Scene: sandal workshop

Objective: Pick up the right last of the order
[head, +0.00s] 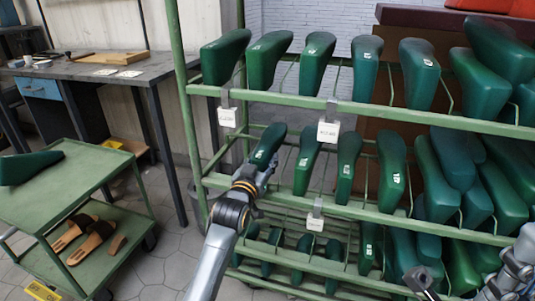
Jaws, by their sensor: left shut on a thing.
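My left gripper (262,172) is at the left end of the rack's middle shelf. It is shut on a dark green last (268,143) with a small white label. I cannot tell whether this last is clear of the shelf. Other green lasts, such as one beside it (307,158), stand along the same shelf to the right. Another green last (28,167) lies on top of the green cart at the left. My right gripper (420,281) shows partly at the bottom right, and its finger state is unclear.
The green rack (450,127) fills the right side, with lasts on several shelves. The green cart (75,185) holds brown sandals (90,240) on its lower shelf. A grey workbench (110,70) stands behind it. Open tiled floor (160,255) lies between cart and rack.

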